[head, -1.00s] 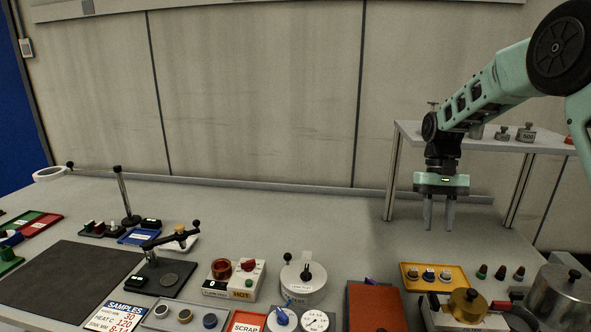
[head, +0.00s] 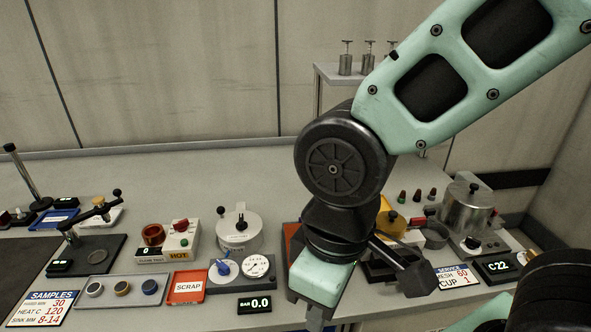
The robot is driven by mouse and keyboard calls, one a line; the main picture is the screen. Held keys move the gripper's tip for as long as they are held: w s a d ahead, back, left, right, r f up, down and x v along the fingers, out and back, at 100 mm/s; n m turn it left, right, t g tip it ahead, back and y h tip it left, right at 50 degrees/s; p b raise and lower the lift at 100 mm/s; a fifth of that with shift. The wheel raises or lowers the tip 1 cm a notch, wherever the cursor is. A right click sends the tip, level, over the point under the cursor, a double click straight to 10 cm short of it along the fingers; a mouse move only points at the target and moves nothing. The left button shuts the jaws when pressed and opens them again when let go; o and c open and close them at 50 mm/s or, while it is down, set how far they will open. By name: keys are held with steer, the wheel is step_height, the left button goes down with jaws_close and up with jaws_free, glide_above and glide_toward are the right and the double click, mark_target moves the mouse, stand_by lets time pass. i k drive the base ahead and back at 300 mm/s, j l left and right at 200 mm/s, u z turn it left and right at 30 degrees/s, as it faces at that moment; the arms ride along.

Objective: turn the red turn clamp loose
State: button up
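I cannot pick out the red turn clamp for certain; my arm covers part of the bench at centre right. A small red part (head: 430,211) shows right of the arm, between a brass-coloured round piece and a steel pot. A red knob (head: 181,225) sits on the box marked HOT. My gripper (head: 317,318) points down at the bench's front edge, right of the BAR readout. Its fingertips are cut off or hidden, so its opening cannot be read. Nothing is visibly held.
A white round drum (head: 239,232) with a black handle stands left of my arm, behind a gauge panel (head: 256,268) with a blue knob. A steel pot (head: 466,208) stands at right. A raised shelf (head: 335,72) carries metal weights. The bench's back strip is clear.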

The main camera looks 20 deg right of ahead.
mark_target(415, 223)
steer(key=k+l+z, duration=0.35)
steer(key=k+z, duration=0.2)
steer(key=i+j+z, duration=0.2)
steer(key=i, duration=0.2)
steer(key=i+j+z, duration=0.15)
steer(key=i, duration=0.3)
